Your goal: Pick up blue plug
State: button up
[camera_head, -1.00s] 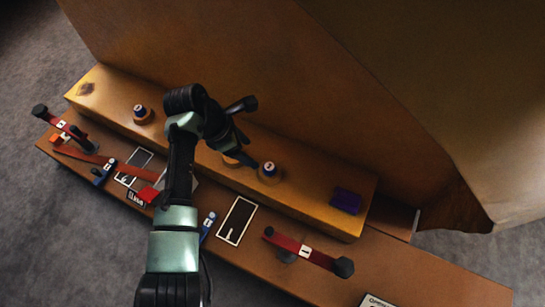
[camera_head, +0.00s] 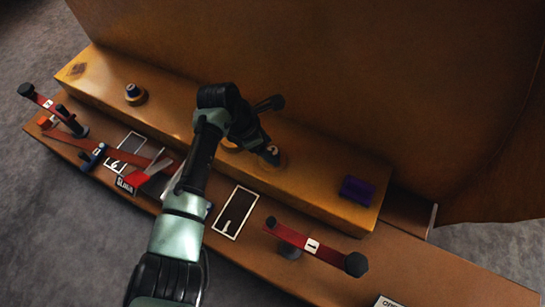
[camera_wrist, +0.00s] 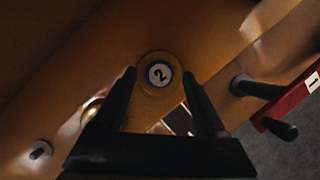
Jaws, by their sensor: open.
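A round blue plug (camera_wrist: 159,73) with a white top marked "2" shows in the wrist view, in a round orange-brown seat. It lies between and just beyond the tips of my open gripper (camera_wrist: 161,80), with no visible contact. In the head view my gripper (camera_head: 264,152) is over the raised wooden ledge, at this plug, and mostly hides it. A second dark blue capped plug (camera_head: 133,91) stands in a seat farther left on the ledge (camera_head: 315,185). I cannot tell its number.
A purple block (camera_head: 356,191) lies at the ledge's right end. A red bar with black knobs (camera_head: 305,243) is on the lower bench at front right. Other red bars (camera_head: 58,112) are at the left. A tall brown wall stands behind the ledge.

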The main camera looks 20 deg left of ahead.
jog(key=shift+w+d+f, duration=0.1)
jog(key=shift+f, duration=0.35)
grip_shut()
notch_tip(320, 180, up, 10)
jog(key=p, duration=0.7)
